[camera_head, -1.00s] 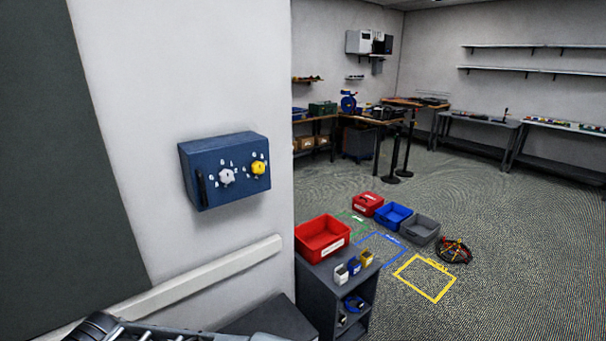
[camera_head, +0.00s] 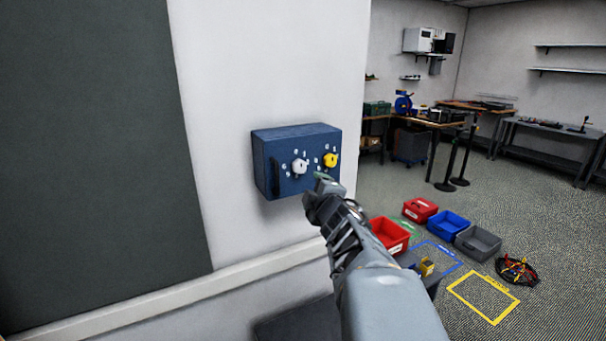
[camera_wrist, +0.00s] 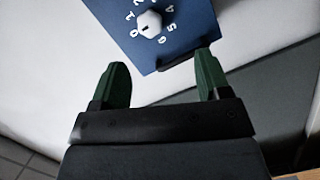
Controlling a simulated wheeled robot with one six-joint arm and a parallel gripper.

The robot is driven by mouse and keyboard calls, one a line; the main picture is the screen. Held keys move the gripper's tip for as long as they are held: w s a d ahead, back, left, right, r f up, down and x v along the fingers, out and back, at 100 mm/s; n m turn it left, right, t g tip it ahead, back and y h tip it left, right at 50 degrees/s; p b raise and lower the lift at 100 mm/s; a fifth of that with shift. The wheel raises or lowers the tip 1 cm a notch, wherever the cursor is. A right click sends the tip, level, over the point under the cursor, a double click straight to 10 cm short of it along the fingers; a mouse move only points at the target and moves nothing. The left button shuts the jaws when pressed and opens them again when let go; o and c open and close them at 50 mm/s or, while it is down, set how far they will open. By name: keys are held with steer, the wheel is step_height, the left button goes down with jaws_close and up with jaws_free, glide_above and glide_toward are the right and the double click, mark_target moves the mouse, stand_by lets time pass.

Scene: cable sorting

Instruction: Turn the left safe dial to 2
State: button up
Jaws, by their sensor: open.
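The blue safe (camera_head: 285,150) hangs on the white wall. Its left dial (camera_head: 299,167) is a white knob, also seen near the top of the wrist view (camera_wrist: 149,24), ringed by white numerals including 0, 1, 2, 4, 5 and 6. I cannot tell surely which numeral the knob points at. My gripper (camera_wrist: 162,66) is open and empty, its two green fingers apart. The dial lies beyond the fingertips and is not between them. In the head view my gripper (camera_head: 318,190) is at the safe's lower right, below the dials.
A yellow dial (camera_head: 330,160) sits right of the white one, and a dark handle (camera_head: 275,178) is at the safe's left. A white rail (camera_head: 220,285) runs along the wall below. A red bin (camera_head: 389,236) stands at the right, below the safe.

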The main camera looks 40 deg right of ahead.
mark_target(301, 168)
steer(key=w+d+n+y, duration=0.1)
steer(key=w+n, duration=0.1)
steer(key=w, duration=0.2)
steer(key=w+d+n+t+y, duration=0.1)
steer(key=w+d+n, duration=0.1)
steer(key=w, duration=0.2)
steer(key=w+d+r+n+t+y, duration=0.1)
steer(key=w+n, duration=0.1)
steer(key=w, duration=0.2)
steer(key=shift+w+d+n+p, duration=0.15)
steer(key=shift+w+n+p, duration=0.15)
steer(key=shift+p, duration=0.1)
steer(key=shift+s, duration=0.1)
steer(key=c, duration=0.9)
